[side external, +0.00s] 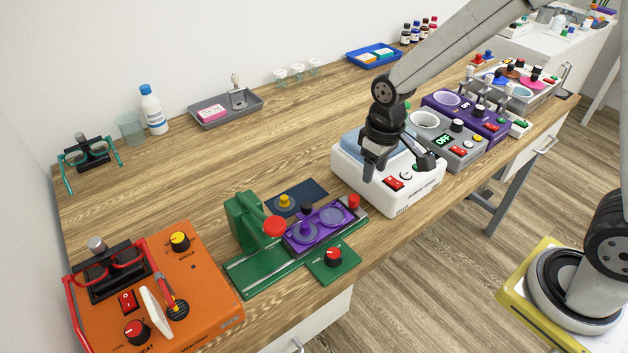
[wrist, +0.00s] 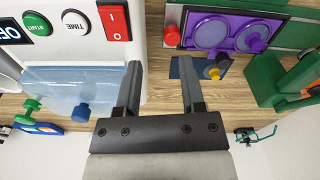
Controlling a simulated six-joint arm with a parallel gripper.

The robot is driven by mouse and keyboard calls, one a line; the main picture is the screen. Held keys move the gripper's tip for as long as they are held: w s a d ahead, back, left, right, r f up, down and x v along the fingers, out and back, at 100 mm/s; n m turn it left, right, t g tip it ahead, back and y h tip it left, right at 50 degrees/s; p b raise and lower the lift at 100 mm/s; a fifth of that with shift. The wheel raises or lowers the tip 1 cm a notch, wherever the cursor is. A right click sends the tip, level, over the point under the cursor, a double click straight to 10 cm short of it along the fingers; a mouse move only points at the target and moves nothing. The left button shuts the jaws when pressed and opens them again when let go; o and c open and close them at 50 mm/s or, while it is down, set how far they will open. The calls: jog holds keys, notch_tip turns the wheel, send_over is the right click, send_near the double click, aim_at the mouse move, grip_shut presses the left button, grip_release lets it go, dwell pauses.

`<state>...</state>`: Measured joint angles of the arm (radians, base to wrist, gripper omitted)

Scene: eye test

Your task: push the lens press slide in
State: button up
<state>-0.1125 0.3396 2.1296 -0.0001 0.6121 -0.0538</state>
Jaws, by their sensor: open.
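The slide (wrist: 270,29) and red end knob (wrist: 171,36) are also in the wrist view. My gripper (side external: 400,168) is open and empty, above the white box, right of the slide's end and apart from it.
The white box (side external: 400,201) with a blue lid and buttons stands right of the slide. An orange heater (side external: 205,275) stands left of the press. A dark mat (side external: 312,190) lies behind the slide. Grey and purple devices stand farther right. The bench behind is mostly clear.

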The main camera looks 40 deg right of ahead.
aim_at(354, 197)
jog(key=shift+w+a+f+n+g, duration=0.25)
jog(key=shift+w+a, duration=0.25)
jog(key=shift+w, duration=0.25)
jog(key=shift+w+a+f+n+g, duration=0.15)
jog(key=shift+w+a+f, duration=0.25)
jog(key=shift+w, duration=0.3)
jog(key=shift+r, duration=0.1)
jog(key=shift+f, duration=3.9)
jog(key=shift+c, duration=0.3)
grip_shut()
